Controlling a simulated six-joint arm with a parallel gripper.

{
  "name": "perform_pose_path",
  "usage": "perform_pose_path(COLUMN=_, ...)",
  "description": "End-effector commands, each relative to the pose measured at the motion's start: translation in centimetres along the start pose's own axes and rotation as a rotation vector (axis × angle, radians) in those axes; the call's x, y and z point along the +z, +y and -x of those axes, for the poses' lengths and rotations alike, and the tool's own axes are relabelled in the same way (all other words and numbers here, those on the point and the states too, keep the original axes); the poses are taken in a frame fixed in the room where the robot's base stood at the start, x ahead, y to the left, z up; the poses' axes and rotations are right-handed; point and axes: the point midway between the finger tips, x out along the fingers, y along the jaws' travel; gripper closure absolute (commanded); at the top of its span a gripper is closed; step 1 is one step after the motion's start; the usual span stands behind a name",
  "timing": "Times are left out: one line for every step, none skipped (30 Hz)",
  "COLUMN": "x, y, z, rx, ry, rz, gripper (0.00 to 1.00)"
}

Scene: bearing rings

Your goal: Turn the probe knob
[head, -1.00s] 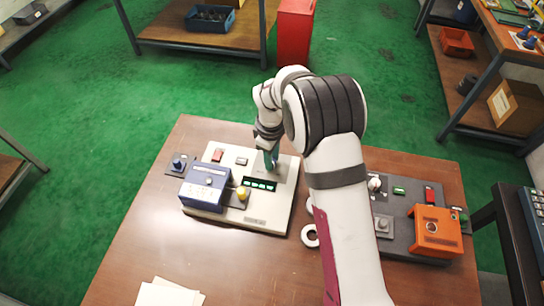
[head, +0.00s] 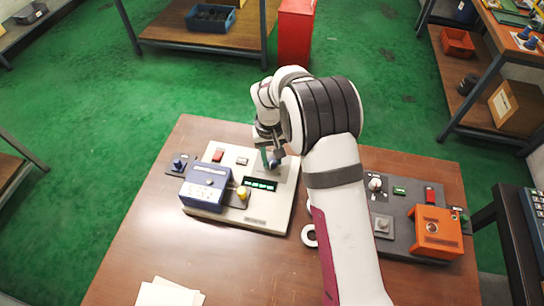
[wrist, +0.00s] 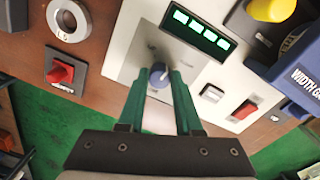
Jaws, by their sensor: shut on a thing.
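In the head view my gripper (head: 269,157) is at the right rear of the cream panel (head: 268,222), and the knob (head: 276,163) shows partly beside the fingers.
A blue box (head: 206,187) and a yellow knob (head: 242,192) are on the panel's left part. A red switch (wrist: 245,109) and a white switch (wrist: 212,93) are near the gripper. A dark panel with an orange box (head: 436,231) stands at right. A ring (head: 309,236) lies between.

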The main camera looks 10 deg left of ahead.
Motion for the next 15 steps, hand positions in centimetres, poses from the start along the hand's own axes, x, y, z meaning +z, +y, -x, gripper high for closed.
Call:
perform_pose_path(x=-0.01, y=0.01, z=0.01, rx=0.000, ry=-0.001, rz=-0.041, gripper=1.00)
perform_pose_path(x=-0.01, y=0.01, z=0.01, rx=0.000, ry=-0.003, rz=-0.069, gripper=1.00)
perform_pose_path(x=-0.02, y=0.00, z=0.01, rx=0.000, ry=-0.004, rz=-0.107, gripper=1.00)
perform_pose_path(x=-0.02, y=0.00, z=0.02, rx=0.000, ry=-0.005, rz=-0.135, gripper=1.00)
perform_pose_path(x=-0.02, y=0.00, z=0.02, rx=0.000, ry=-0.006, rz=-0.162, gripper=1.00)
perform_pose_path(x=-0.03, y=-0.01, z=0.02, rx=0.000, ry=-0.007, rz=-0.198, gripper=1.00)
perform_pose_path(x=-0.03, y=-0.01, z=0.02, rx=0.000, ry=-0.008, rz=-0.224, gripper=1.00)
perform_pose_path(x=-0.03, y=-0.01, z=0.02, rx=0.000, ry=-0.008, rz=-0.249, gripper=1.00)
perform_pose_path(x=-0.04, y=-0.02, z=0.02, rx=0.000, ry=-0.009, rz=-0.282, gripper=1.00)
perform_pose_path(x=-0.04, y=-0.02, z=0.02, rx=0.000, ry=-0.010, rz=-0.306, gripper=1.00)
perform_pose_path(x=-0.05, y=-0.02, z=0.02, rx=0.000, ry=-0.011, rz=-0.329, gripper=1.00)
perform_pose_path(x=-0.05, y=-0.02, z=0.02, rx=0.000, ry=-0.012, rz=-0.359, gripper=1.00)
perform_pose_path(x=-0.05, y=-0.02, z=0.02, rx=0.000, ry=-0.012, rz=-0.380, gripper=1.00)
perform_pose_path(x=-0.05, y=-0.03, z=0.02, rx=0.000, ry=-0.013, rz=-0.399, gripper=1.00)
perform_pose_path(x=-0.05, y=-0.03, z=0.02, rx=0.000, ry=-0.014, rz=-0.425, gripper=1.00)
